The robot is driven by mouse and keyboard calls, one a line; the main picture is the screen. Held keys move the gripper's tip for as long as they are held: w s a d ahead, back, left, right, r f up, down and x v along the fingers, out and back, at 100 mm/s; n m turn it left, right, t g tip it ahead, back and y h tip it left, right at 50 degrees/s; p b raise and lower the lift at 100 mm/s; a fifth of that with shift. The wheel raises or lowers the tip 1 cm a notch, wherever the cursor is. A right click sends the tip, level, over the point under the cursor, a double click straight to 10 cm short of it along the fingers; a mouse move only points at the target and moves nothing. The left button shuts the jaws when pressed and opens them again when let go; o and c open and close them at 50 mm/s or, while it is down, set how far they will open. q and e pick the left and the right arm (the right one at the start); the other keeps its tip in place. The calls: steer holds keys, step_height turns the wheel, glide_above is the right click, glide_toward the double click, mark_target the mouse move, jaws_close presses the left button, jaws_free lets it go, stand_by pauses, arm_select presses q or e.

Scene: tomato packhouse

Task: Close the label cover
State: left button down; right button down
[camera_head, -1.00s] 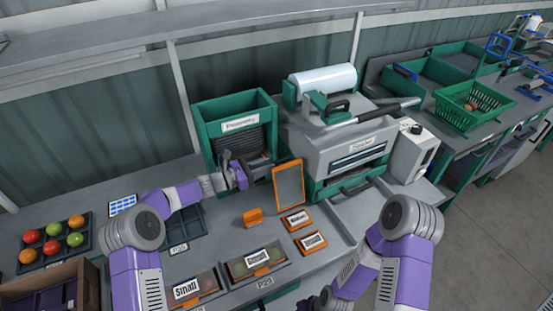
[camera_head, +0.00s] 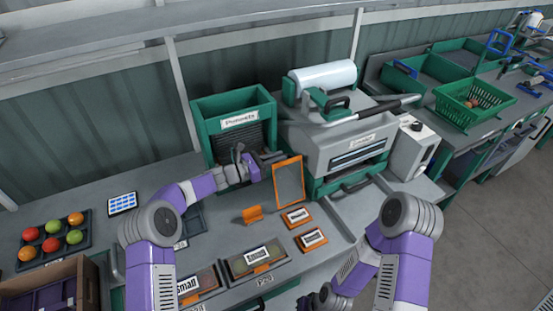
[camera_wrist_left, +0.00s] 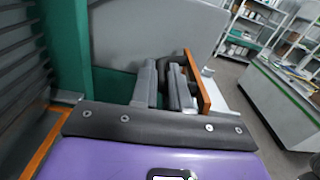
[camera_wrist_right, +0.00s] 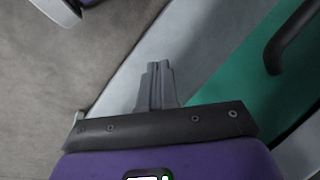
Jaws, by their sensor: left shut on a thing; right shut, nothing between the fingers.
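The label cover (camera_head: 289,182) is an orange-framed grey panel, standing raised on the bench in front of the sealing machine. My left gripper (camera_head: 268,158) is at its upper left edge. In the left wrist view the fingers (camera_wrist_left: 165,78) are close together, right beside the cover's orange edge (camera_wrist_left: 198,82). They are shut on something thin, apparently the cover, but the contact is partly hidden. My right gripper (camera_wrist_right: 155,75) is shut and empty, low in front of the bench.
The green punnet dispenser (camera_head: 238,120) stands behind my left gripper, and the grey sealing machine (camera_head: 345,140) to the right. Orange-edged label cards (camera_head: 296,217) and an orange stand (camera_head: 252,214) lie in front of the cover. A tomato tray (camera_head: 52,250) is at the left.

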arm_select(q)
steer(key=shift+s, duration=0.1)
steer(key=s+d+r+m+b, duration=0.1)
steer(key=s+d+m+b, duration=0.3)
steer(key=s+m+b, duration=0.3)
steer(key=s+b, duration=0.2)
steer(key=b, duration=0.3)
steer(key=shift+s+r+b, duration=0.3)
steer(key=shift+s, duration=0.05)
steer(key=c, duration=1.4)
jaws_free()
